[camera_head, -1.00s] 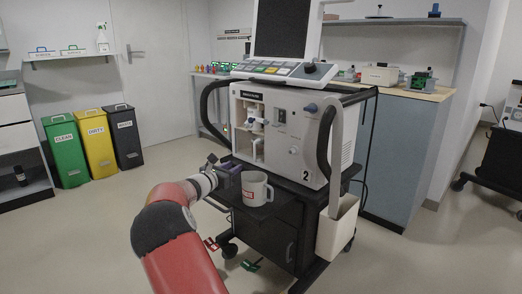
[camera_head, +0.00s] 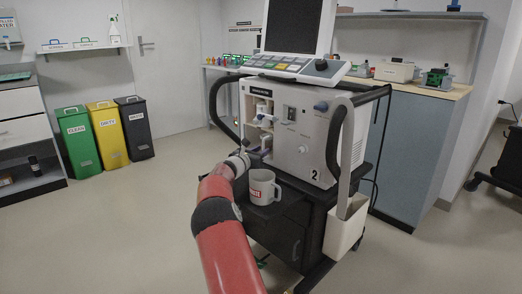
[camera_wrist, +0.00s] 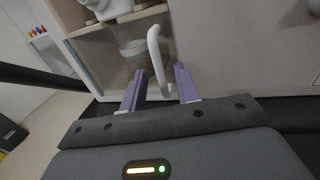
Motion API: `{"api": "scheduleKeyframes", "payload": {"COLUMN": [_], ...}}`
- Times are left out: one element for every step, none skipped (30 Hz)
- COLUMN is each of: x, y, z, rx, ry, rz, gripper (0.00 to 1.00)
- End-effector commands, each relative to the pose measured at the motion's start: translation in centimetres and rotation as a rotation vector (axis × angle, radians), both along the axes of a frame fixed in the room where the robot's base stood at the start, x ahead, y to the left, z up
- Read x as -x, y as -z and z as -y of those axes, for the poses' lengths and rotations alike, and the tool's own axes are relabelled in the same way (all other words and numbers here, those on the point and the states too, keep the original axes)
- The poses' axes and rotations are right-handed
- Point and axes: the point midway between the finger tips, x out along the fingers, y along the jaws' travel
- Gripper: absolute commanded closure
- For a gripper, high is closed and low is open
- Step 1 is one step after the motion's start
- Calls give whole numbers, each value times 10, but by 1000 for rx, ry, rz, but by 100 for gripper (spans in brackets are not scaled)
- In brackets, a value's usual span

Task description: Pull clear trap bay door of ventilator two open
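Ventilator two (camera_head: 312,150), a white cabinet marked "2", stands on a black cart. Its open-fronted bay is on the left of the front panel. In the wrist view a white curved bar handle (camera_wrist: 157,52) stands at the lower bay, where a cup-like trap (camera_wrist: 134,48) shows behind it. The clear door panel itself is hard to make out. My gripper (camera_wrist: 159,69) is open, its purple fingers on either side of the handle's lower part. I cannot tell whether they touch it. In the head view my gripper (camera_head: 257,152) is small at the bay.
A white mug (camera_head: 262,187) stands on the cart's black shelf, close beside my wrist. A black cart rail (camera_head: 218,112) curves to the left of the bay. Bins stand at far left; the floor between is clear.

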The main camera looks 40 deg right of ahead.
Motion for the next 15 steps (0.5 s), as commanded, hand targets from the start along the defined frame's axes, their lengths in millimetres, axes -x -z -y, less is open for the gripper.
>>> {"api": "scheduleKeyframes", "payload": {"x": [-1, -1, -2, -2, -2, -2, -2, -2, -2, -2, -2, -2, -2, -2, -2], "y": [0, 0, 0, 0, 0, 1, 1, 1, 1, 1, 1, 1, 0, 0, 0], "z": [3, 4, 6, 6, 6, 7, 7, 6, 6, 6, 6, 6, 6, 6, 6], "rx": [-1, 0, 0, -1, -1, -1, -1, -1, -1, -1, -1, -1, -1, -1, -1], "ry": [0, 0, 0, 0, 0, 0, 0, 0, 0, 0, 0, 0, 0, 0, 0], "rz": [1, 1, 0, 0, 0, 0, 0, 0, 0, 0, 0, 0, 0, 0, 0], "gripper": [69, 69, 69, 69, 69, 69, 69, 69, 69, 69, 69, 72, 76, 79, 85]}}
